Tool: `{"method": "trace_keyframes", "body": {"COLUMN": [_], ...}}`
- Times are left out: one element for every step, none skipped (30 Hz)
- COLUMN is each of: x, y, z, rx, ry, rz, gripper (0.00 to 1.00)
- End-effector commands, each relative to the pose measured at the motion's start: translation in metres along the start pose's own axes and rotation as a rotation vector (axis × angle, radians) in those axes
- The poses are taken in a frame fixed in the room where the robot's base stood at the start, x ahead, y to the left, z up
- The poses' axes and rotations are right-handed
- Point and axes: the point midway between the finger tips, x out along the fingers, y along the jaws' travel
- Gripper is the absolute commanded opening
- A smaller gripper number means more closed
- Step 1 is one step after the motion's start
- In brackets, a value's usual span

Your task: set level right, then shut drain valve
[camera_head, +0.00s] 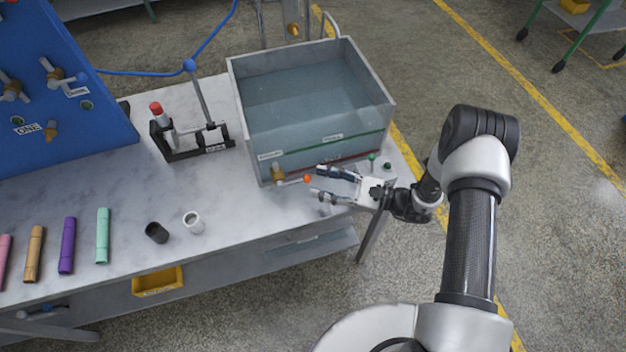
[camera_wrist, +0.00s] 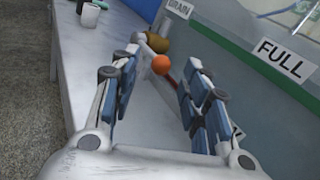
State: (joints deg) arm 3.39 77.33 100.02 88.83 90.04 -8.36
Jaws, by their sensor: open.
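A clear-walled tank (camera_head: 315,100) holding water stands at the right end of the bench, with a green line and a red line on its front wall. A brass drain valve (camera_head: 277,173) sits low on that wall under a small label; its lever ends in an orange knob (camera_head: 307,179). In the wrist view the orange knob (camera_wrist: 161,64) lies ahead between the fingertips, with the brass valve body (camera_wrist: 158,42) behind it and a DRAIN label (camera_wrist: 180,8) above. My gripper (camera_head: 318,182) is open and empty, its fingers on either side of the knob's line, apparently not touching it.
A FULL label (camera_wrist: 283,60) is on the tank wall close to my right finger. A red-topped hand pump (camera_head: 158,115) stands left of the tank. Green and dark buttons (camera_head: 387,166) sit at the bench's right end.

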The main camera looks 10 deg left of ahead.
Motion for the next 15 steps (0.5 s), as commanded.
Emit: {"method": "trace_keyframes", "body": {"x": [0.009, 0.013, 0.018, 0.021, 0.023, 0.026, 0.028, 0.029, 0.03, 0.031, 0.031, 0.031, 0.031, 0.031, 0.031], "y": [0.001, 0.001, 0.0, 0.0, 0.0, 0.0, 0.0, 0.0, 0.0, 0.0, 0.0, 0.0, 0.0, 0.0, 0.0], "z": [-0.001, -0.001, 0.0, 0.0, 0.0, 0.0, 0.0, 0.0, 0.0, 0.0, 0.0, 0.0, 0.0, 0.0, 0.0], "rx": [0.0, -0.001, -0.001, -0.001, -0.001, -0.001, -0.001, -0.001, -0.001, -0.001, -0.001, -0.001, -0.001, -0.001, -0.001], "ry": [0.0, 0.0, 0.0, 0.0, 0.0, 0.0, 0.0, 0.0, 0.0, 0.0, 0.0, 0.0, 0.0, 0.0, 0.0], "rz": [0.004, 0.003, 0.002, 0.002, 0.002, 0.001, 0.0, 0.0, 0.0, 0.0, 0.0, 0.0, -0.001, -0.001, -0.001], "gripper": [0.42, 0.42, 0.42, 0.42, 0.42, 0.42, 0.42, 0.42, 0.42, 0.42, 0.42, 0.42, 0.42, 0.42, 0.42]}}
